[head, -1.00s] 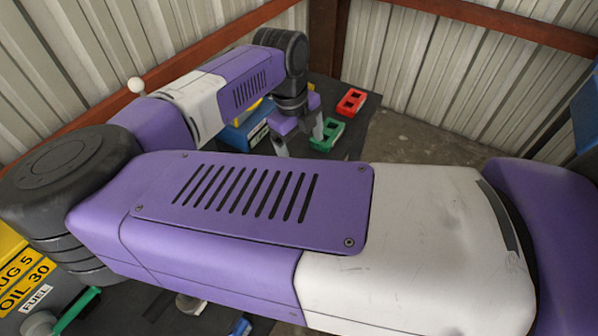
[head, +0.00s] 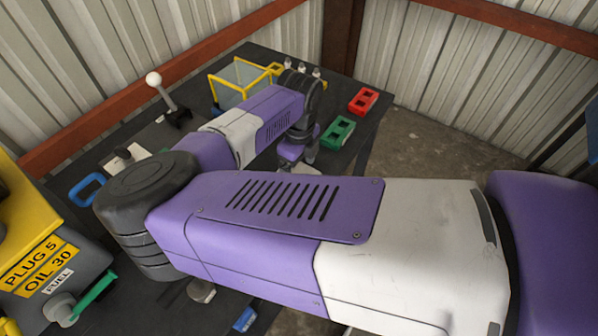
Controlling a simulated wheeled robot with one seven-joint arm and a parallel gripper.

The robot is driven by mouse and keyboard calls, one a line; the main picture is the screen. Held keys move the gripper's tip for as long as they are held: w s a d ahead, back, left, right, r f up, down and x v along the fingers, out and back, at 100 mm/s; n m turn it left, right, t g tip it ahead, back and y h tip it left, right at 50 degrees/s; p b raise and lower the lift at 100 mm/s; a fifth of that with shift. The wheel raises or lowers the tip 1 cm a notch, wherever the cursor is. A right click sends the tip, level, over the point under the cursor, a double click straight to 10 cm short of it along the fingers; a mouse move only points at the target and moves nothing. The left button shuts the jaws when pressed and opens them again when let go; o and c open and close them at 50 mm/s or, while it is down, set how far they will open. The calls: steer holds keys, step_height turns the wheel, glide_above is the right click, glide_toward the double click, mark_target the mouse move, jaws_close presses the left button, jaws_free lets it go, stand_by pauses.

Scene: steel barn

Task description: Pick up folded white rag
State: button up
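My gripper (head: 301,160) is at the far end of my arm, low over the dark table (head: 351,94) near its right edge. My upper arm hides most of its fingers, so their gap does not show. A small pale patch (head: 307,169) shows just below the gripper, at the edge of my arm. It may be the folded white rag, but I cannot tell for sure. No other white cloth is clearly visible, and much of the table is hidden behind my arm.
A green block (head: 338,132) and a red block (head: 363,100) lie right of the gripper. A yellow-framed clear box (head: 241,84) stands behind it. A white-knobbed lever (head: 166,95) and a yellow labelled machine (head: 30,245) are at left. Concrete floor lies beyond the right edge.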

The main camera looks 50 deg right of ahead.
mark_target(300, 172)
steer(key=shift+f, duration=0.2)
steer(key=c, duration=1.5)
steer(key=shift+o, duration=0.2)
steer(key=shift+r, duration=0.15)
step_height(300, 172, up, 20)
steer(key=b, duration=0.3)
steer(key=shift+b, duration=0.4)
steer(key=o, duration=0.6)
steer(key=c, duration=0.4)
steer(key=shift+s, duration=0.1)
